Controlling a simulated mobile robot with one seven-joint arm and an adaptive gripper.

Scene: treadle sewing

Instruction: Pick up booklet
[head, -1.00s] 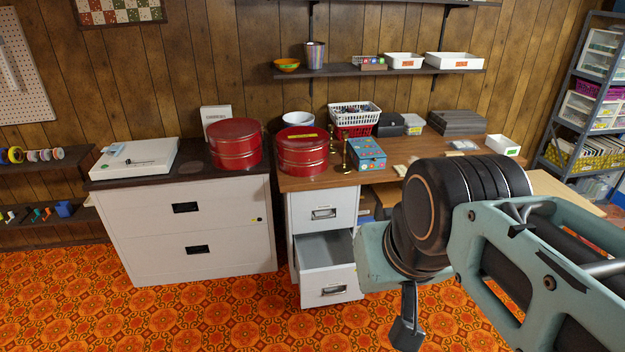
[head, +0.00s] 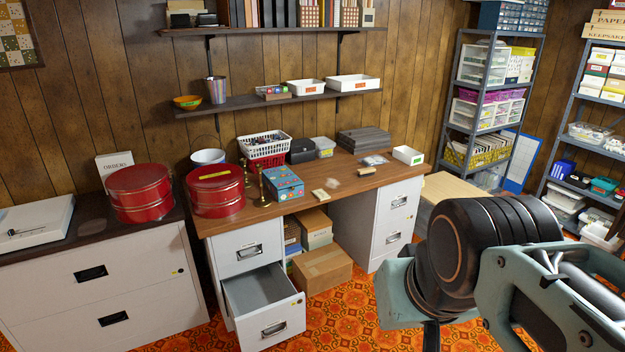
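A white upright item with "ORDERS" on its front (head: 118,167) stands behind the left red tin, at the back of the dark cabinet top; its lower part is hidden. A small cream pad (head: 320,195) lies flat on the wooden desk. I cannot tell which of these, if either, is the booklet. My arm is at the lower right, in front of the desk and well apart from both. Only a dark piece of my gripper (head: 431,336) shows at the bottom edge. Its fingers are cut off, so its opening and any contents are hidden.
Two red tins (head: 140,197) (head: 215,195), a blue patterned box (head: 284,184) and brass candlesticks (head: 262,190) crowd the left side. An open drawer (head: 272,325) juts out below the desk (head: 365,183). The desk's front middle is mostly clear.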

